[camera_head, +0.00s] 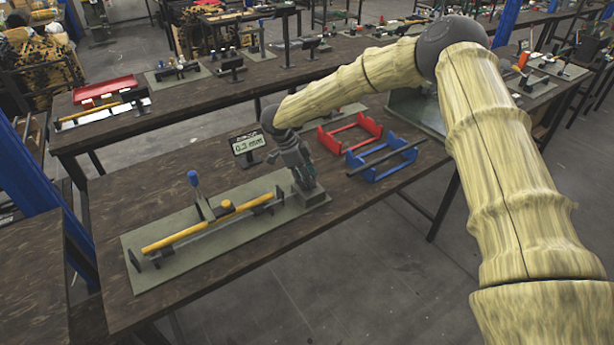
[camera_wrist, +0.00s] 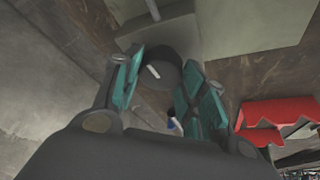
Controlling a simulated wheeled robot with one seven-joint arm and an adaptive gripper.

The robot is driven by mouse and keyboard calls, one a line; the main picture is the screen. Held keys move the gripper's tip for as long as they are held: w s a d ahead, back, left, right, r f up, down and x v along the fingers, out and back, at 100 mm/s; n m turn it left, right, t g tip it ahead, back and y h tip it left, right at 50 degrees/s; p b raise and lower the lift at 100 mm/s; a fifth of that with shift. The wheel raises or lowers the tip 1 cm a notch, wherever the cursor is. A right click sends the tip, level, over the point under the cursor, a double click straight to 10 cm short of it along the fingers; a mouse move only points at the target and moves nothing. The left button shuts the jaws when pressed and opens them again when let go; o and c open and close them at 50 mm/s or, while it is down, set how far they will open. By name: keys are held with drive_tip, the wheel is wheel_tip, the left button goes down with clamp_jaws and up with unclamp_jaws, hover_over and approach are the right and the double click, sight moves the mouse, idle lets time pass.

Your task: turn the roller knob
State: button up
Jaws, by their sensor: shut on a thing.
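The roller knob (camera_wrist: 160,72) is a dark round cylinder with a white mark on its face, seen in the wrist view between my gripper's teal-padded fingers. My gripper (camera_wrist: 168,82) is shut on it, one finger on each side. In the head view my gripper (camera_head: 306,187) points down over the grey block at the right end of a grey-green base plate (camera_head: 190,268). The gripper hides the knob there.
A small display (camera_head: 247,144) stands behind the plate. A red rack (camera_head: 349,133) and a blue rack (camera_head: 382,159) stand to the right of my gripper; the red one also shows in the wrist view (camera_wrist: 275,115).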

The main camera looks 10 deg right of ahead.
drive_tip(key=shift+w+m+g+y, duration=0.1)
drive_tip(key=shift+m+g+y, duration=0.2)
drive_tip(key=shift+m, duration=0.8)
drive_tip(key=shift+r, duration=0.1)
drive_tip(key=o, duration=1)
drive_tip(key=v, duration=1.2)
drive_tip(key=shift+w, duration=0.15)
